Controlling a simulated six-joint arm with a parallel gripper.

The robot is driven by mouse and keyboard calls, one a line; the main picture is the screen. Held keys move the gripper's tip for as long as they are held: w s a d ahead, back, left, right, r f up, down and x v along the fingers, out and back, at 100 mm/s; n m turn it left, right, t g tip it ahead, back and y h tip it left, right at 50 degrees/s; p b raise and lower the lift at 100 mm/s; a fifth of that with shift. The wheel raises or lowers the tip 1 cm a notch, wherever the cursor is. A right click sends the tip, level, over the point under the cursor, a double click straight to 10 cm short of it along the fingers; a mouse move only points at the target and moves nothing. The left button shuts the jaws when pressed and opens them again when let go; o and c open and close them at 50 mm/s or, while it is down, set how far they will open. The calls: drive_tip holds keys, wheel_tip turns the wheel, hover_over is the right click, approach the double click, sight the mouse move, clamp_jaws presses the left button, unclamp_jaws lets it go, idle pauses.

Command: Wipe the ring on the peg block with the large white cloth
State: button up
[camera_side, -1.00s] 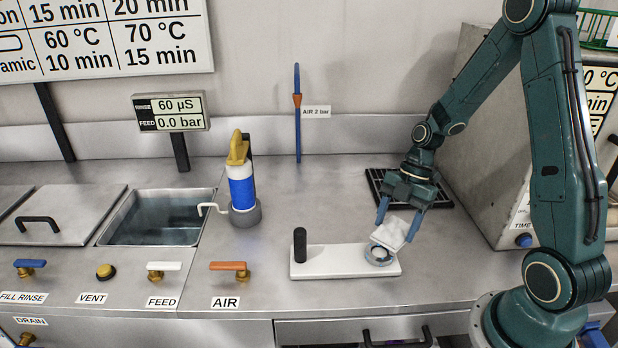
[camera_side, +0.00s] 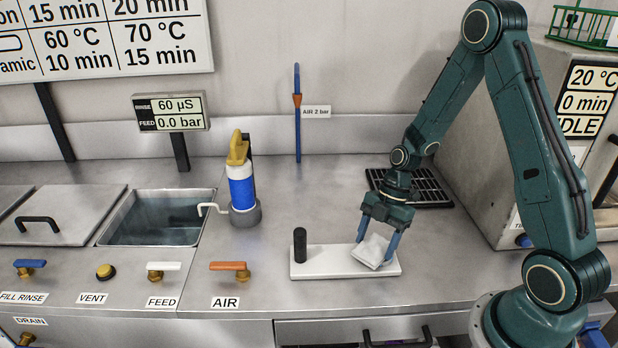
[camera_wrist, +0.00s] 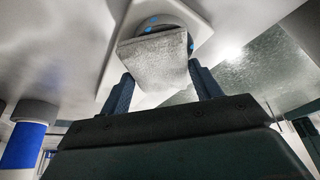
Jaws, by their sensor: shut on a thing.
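My gripper (camera_side: 378,243) points down over the right part of the white peg block (camera_side: 325,264), shut on the large white cloth (camera_side: 373,251). The cloth also shows between the blue fingers in the wrist view (camera_wrist: 155,62). The block lies flat with a black upright peg (camera_side: 300,245) at its left end. The cloth hides the ring in the side view. In the wrist view a curved rim with blue spots, likely the ring (camera_wrist: 158,21), shows just behind the cloth. I cannot tell how firmly they touch.
A blue and yellow bottle (camera_side: 242,185) stands left of the block, near an open sink basin (camera_side: 155,218). A black grate (camera_side: 420,188) lies behind my gripper, and a grey machine (camera_side: 500,130) stands at right. The counter between bottle and block is clear.

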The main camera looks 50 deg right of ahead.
drive_tip(key=shift+s+d, duration=1.45)
drive_tip(key=shift+s, duration=0.05)
drive_tip(key=shift+w+a, duration=1.5)
drive_tip(key=shift+s+d, duration=1.35)
drive_tip(key=shift+s+d+r, duration=0.1)
drive_tip(key=shift+d+r, duration=0.05)
drive_tip(key=shift+r, duration=3.95)
drive_tip(key=m, duration=0.2)
drive_tip(key=m+t, duration=0.1)
drive_tip(key=m, duration=0.1)
drive_tip(key=shift+f+m+t+h, duration=0.15)
drive_tip(key=shift+m+t+h, duration=0.15)
drive_tip(key=shift+h, duration=0.1)
drive_tip(key=m, duration=0.1)
drive_tip(key=m+t, duration=0.1)
drive_tip(key=m, duration=0.2)
drive_tip(key=shift+w+t+h, duration=0.25)
drive_tip(key=shift+t+h, duration=0.05)
